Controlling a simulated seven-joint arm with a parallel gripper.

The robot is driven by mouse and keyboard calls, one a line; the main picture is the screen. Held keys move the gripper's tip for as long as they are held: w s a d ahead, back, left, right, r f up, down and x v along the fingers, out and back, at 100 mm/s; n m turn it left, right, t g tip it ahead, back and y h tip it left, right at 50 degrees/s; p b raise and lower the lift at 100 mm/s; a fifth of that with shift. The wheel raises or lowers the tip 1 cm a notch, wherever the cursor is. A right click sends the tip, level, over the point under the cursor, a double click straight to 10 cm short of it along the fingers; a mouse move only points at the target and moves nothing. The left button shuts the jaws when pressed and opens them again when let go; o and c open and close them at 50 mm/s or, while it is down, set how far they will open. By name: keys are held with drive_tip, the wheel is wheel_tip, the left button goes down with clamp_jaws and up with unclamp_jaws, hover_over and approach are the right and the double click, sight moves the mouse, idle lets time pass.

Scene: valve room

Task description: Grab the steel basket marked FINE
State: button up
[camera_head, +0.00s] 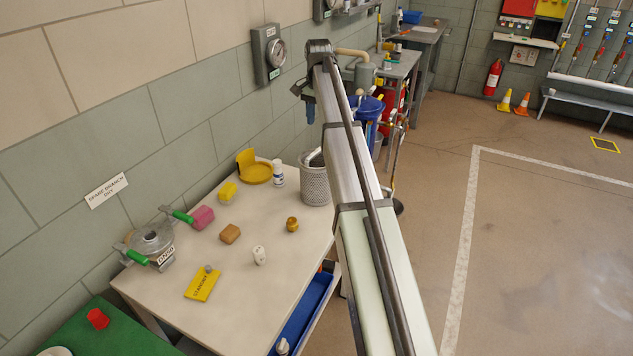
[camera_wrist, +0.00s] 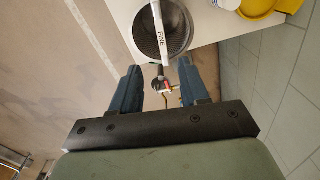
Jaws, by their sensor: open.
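The steel mesh basket (camera_head: 315,187) stands on the pale bench near its right back edge, partly hidden by my arm in the head view. In the wrist view the round basket (camera_wrist: 147,45) is at the top, with a pale handle bar (camera_wrist: 161,25) marked FINE across its opening. My gripper (camera_wrist: 158,68) is open, with nothing held between its two blue fingers. The basket lies beyond the fingertips in that view; no contact shows. In the head view my gripper (camera_head: 309,108) is above and behind the basket, partly hidden by the arm.
The bench (camera_head: 265,285) also holds a white bottle (camera_head: 278,173), a yellow dish (camera_head: 256,172), several small blocks, a yellow tag (camera_head: 203,284) and a green-handled fitting (camera_head: 152,242). A gauge (camera_head: 271,54) is on the wall. A blue bucket (camera_head: 367,108) stands behind my arm.

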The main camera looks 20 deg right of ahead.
sight(317, 151)
drive_tip(key=f, duration=1.3)
drive_tip(key=shift+a+f, duration=0.15)
drive_tip(key=shift+a, duration=0.1)
drive_tip(key=shift+c, duration=0.3)
clamp_jaws()
idle(0.8)
